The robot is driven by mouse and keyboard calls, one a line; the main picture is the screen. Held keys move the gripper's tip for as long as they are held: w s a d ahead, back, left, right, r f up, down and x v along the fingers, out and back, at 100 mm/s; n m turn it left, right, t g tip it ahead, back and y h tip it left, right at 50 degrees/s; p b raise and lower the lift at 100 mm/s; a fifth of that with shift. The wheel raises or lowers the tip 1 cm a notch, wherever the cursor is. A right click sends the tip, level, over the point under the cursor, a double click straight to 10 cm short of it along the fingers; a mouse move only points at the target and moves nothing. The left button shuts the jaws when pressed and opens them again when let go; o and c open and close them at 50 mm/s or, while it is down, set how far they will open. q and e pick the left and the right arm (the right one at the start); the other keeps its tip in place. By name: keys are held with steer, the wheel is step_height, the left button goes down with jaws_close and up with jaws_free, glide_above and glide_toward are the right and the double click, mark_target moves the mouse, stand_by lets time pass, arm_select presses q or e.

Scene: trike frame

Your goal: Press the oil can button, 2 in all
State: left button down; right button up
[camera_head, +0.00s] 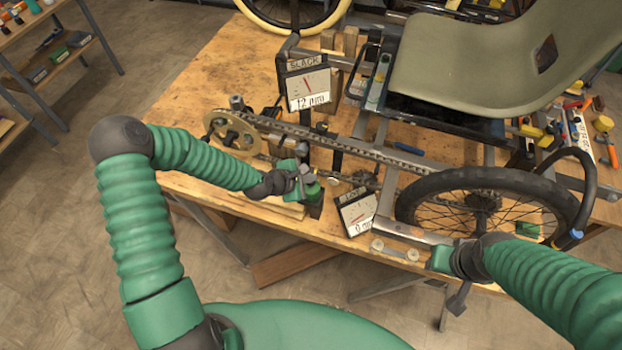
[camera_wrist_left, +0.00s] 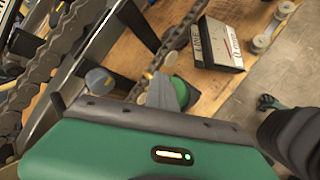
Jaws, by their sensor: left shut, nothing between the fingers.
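The oil can (camera_head: 315,207) is a small dark piece with a green top, which I take to be its button (camera_head: 314,190). It stands near the front edge of the workbench. My left gripper (camera_head: 302,180) is shut and empty, right beside the green top. In the left wrist view the button (camera_wrist_left: 184,93) is a green dome partly hidden behind the shut fingers (camera_wrist_left: 162,92). I cannot tell whether they touch it. My right gripper (camera_head: 455,265) is at the bench's front edge by the wheel; its fingers are not clear.
The trike frame with its chain (camera_head: 350,155) and wheel (camera_head: 480,205) fills the workbench (camera_head: 215,85). A dial sign marked SLACK (camera_head: 306,85) stands behind the left gripper. A second dial sign (camera_head: 358,212) stands just right of the oil can. Bare wood lies at the back left.

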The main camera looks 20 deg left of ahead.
stand_by(0.3)
arm_select(q)
steer(key=shift+a+r+p, duration=0.25)
steer(key=shift+r+p, duration=0.8)
steer(key=shift+r, duration=0.05)
step_height(320, 180, up, 5)
steer(key=p, duration=0.4)
stand_by(2.0)
